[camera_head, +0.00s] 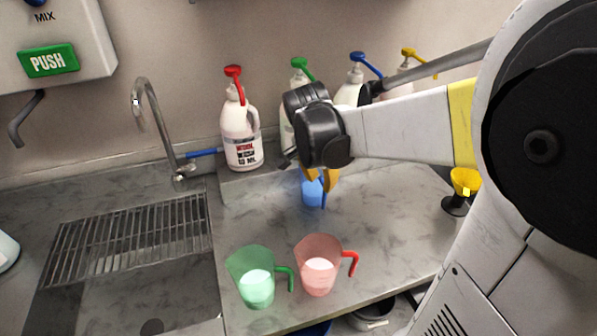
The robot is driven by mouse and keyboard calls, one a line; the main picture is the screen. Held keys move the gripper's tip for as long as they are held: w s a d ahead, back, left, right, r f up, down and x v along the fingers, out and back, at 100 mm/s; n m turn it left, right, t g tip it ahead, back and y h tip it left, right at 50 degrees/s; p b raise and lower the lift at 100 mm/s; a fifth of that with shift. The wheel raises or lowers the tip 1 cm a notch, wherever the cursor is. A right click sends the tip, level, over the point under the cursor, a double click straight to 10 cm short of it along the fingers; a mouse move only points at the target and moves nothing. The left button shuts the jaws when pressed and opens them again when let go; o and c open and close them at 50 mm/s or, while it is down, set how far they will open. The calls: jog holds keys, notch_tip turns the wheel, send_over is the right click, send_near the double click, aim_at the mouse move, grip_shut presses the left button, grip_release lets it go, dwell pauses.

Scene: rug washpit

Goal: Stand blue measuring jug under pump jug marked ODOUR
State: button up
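The small blue measuring jug (313,194) stands on the steel counter below my gripper (321,180), its upper part covered. The orange fingers are at its rim; I cannot tell whether they grip it. Several white pump jugs stand along the wall: one with a red pump (240,138), one with a green pump (299,75), one with a blue pump (354,80), and one with a yellow pump (405,66). The red-pump jug's label is only partly legible. My arm hides the labels of the others, so I cannot see which is marked ODOUR.
A green measuring jug (254,276) and a red one (320,264), both holding pale contents, stand near the counter's front. A yellow cup (464,181) is at right. A sink with a grate (130,235) and tap (150,110) lies left. A PUSH dispenser (50,60) hangs upper left.

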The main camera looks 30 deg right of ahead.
jog(key=s+a+r+n+t+y, duration=0.1)
jog(key=s+a+r+n+t, duration=0.1)
jog(key=s+a+n, duration=0.2)
jog(key=s+a+r+n+t+y, duration=0.1)
jog(key=s+a+n, duration=0.4)
jog(key=a+n, duration=0.6)
jog(key=a+t+y, duration=0.1)
jog(key=a+t, duration=0.1)
jog(key=a, duration=0.1)
jog(key=shift+s+a+r, duration=0.25)
jog(key=shift+r, duration=0.1)
